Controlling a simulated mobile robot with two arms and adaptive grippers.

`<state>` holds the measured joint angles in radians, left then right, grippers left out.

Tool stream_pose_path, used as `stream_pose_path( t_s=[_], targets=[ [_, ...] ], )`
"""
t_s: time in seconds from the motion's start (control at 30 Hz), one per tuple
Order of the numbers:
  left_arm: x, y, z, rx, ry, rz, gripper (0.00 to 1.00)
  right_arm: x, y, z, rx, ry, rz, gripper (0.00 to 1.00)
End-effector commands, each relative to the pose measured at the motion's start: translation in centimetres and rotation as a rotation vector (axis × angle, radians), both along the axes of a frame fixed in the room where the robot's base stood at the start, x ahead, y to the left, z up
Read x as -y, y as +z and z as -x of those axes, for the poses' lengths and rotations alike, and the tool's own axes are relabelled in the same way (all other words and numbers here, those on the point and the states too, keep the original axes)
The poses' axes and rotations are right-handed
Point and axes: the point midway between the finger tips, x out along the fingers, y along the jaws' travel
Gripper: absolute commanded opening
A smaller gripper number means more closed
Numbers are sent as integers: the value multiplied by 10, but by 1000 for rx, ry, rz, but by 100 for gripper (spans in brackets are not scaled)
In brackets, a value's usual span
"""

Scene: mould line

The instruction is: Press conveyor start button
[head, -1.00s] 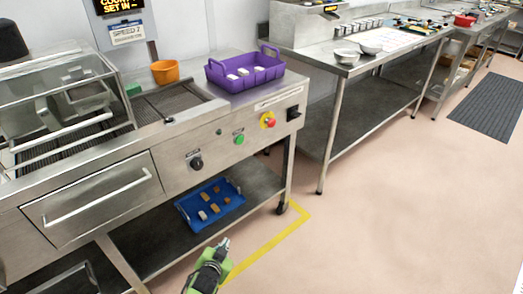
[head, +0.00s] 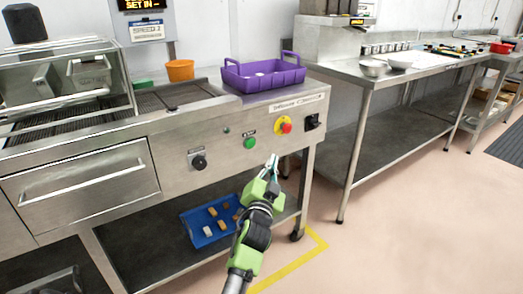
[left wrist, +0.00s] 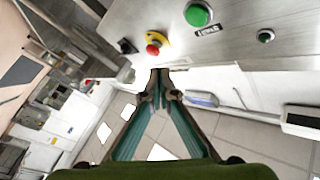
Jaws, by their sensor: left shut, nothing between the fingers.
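The green button (head: 250,143) is on the front panel of the steel conveyor machine (head: 160,143). It also shows at the top of the left wrist view (left wrist: 198,14). A red emergency stop on a yellow plate (head: 285,127) is to its right; the wrist view shows the red knob (left wrist: 154,48) too. My left gripper (head: 273,160) is shut and empty, in front of the panel, lower and a little right of the green button. In the left wrist view its fingertips (left wrist: 159,74) meet below the panel's edge. No contact with a button shows. My right gripper is not in view.
A black knob (head: 199,162) and a black switch (head: 312,122) flank the buttons. A purple crate (head: 262,76) and an orange bucket (head: 180,70) stand on top. A blue tray (head: 198,240) lies on the lower shelf. Open floor (head: 410,220) is at the right.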

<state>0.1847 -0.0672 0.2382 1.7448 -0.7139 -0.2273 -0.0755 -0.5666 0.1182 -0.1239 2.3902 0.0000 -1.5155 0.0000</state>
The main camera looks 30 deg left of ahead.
Motion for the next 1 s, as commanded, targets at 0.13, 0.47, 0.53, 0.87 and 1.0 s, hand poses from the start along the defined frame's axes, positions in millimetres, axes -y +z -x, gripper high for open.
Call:
stream_pose_path(
  t_s=[0.13,0.47,0.53,0.87,1.0],
  targets=[
    [0,1,0,0,0,0,0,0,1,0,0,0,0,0],
    [-12,1,-6,-1,-1,-1,0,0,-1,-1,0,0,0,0],
    [-21,0,-9,-2,0,-2,0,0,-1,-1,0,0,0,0],
    [-63,0,-27,-1,0,-2,0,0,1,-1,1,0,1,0],
    [-74,0,-31,-2,-1,0,0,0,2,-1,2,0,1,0]
  ],
)
